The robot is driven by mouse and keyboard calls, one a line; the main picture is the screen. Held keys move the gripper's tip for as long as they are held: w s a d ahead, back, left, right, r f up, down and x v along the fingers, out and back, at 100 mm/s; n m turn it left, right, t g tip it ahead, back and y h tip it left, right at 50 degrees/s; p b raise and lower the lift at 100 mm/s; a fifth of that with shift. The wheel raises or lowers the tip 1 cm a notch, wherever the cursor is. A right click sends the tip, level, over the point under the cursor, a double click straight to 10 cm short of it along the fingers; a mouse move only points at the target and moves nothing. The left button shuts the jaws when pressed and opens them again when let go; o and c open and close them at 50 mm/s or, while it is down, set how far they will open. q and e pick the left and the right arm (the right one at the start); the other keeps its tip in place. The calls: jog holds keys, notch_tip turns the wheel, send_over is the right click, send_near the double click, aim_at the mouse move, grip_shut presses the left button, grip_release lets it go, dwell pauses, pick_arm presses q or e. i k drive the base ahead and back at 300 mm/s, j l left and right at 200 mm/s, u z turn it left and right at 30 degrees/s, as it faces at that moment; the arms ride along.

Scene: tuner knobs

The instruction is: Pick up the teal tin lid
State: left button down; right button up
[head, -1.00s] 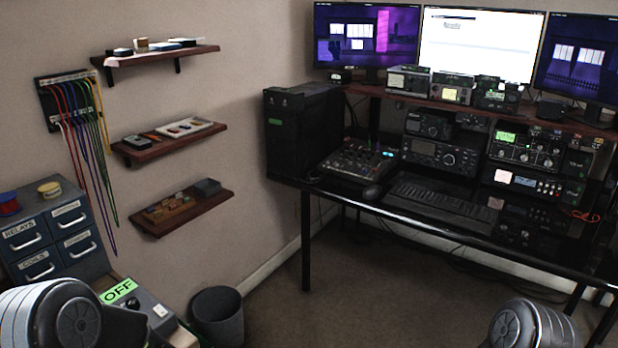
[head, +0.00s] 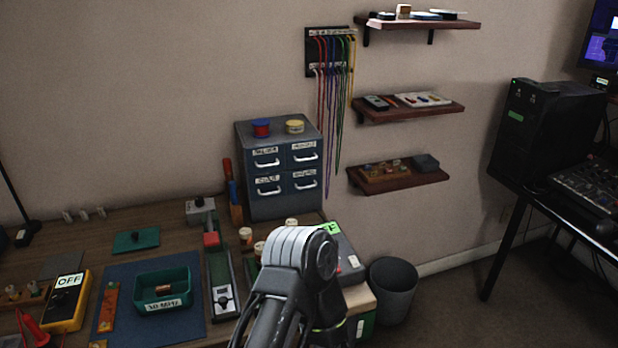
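The teal tin lid (head: 136,240) lies flat on the wooden bench at the left, with a small dark knob on top. The open teal tin (head: 165,301) stands on a blue mat nearer to me, with a white label on its front and a small coppery part inside. The lid is behind the tin and apart from it. One of my arms rises at the bottom centre, to the right of the lid and tin. Neither gripper shows in the head view.
A yellow OFF box (head: 69,302) is left of the tin. A long green device with a red block (head: 211,240) stands right of the lid. Drawers (head: 281,171) stand behind, and a bin (head: 393,291) is on the floor at right. Bare bench surrounds the lid.

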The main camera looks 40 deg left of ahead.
aim_at(148, 237)
jog(key=l+u, duration=0.2)
jog(key=u, duration=2.15)
jog(key=j, duration=0.1)
